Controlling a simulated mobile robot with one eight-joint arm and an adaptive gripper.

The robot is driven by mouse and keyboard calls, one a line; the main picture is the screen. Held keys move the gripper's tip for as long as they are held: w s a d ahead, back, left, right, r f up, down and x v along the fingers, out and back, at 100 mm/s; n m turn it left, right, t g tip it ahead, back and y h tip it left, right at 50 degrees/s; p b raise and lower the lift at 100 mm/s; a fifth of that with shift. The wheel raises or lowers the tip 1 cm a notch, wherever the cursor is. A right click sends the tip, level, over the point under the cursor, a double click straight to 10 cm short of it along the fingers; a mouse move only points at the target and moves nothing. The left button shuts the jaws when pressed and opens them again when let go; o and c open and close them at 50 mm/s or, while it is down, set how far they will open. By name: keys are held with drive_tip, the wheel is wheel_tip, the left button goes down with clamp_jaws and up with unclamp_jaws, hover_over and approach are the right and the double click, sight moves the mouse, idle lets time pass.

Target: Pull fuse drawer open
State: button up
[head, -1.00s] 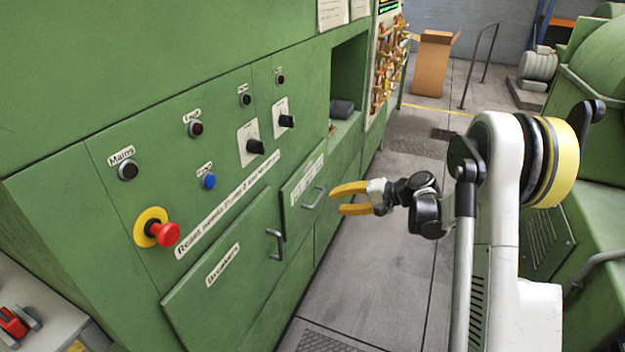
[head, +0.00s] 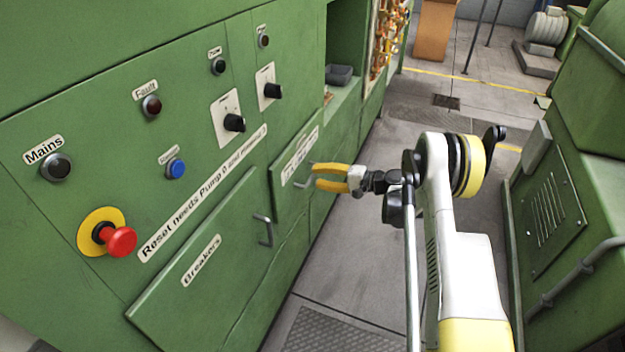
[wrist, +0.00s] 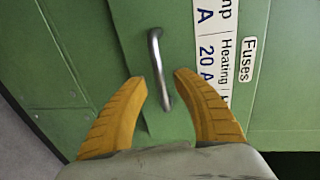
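The fuse drawer (head: 283,189) is a small green front with a white label, right of the Breakers door in the head view. Its front looks flush with the panel. My gripper (head: 315,176) has yellow fingers and is at the handle in the head view. In the wrist view my gripper (wrist: 158,88) is open, with the fingertips on either side of the handle's lower end. Contact is not clear.
The Breakers door (head: 205,275) with its own handle (head: 264,230) is to the left. A red emergency button (head: 120,240) and several knobs sit on the panel. A green machine (head: 550,200) stands at the right. Grey floor (head: 350,250) is clear between them.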

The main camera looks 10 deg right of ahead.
drive_tip(key=shift+x, duration=1.2)
clamp_jaws()
drive_tip(key=shift+d, duration=0.1)
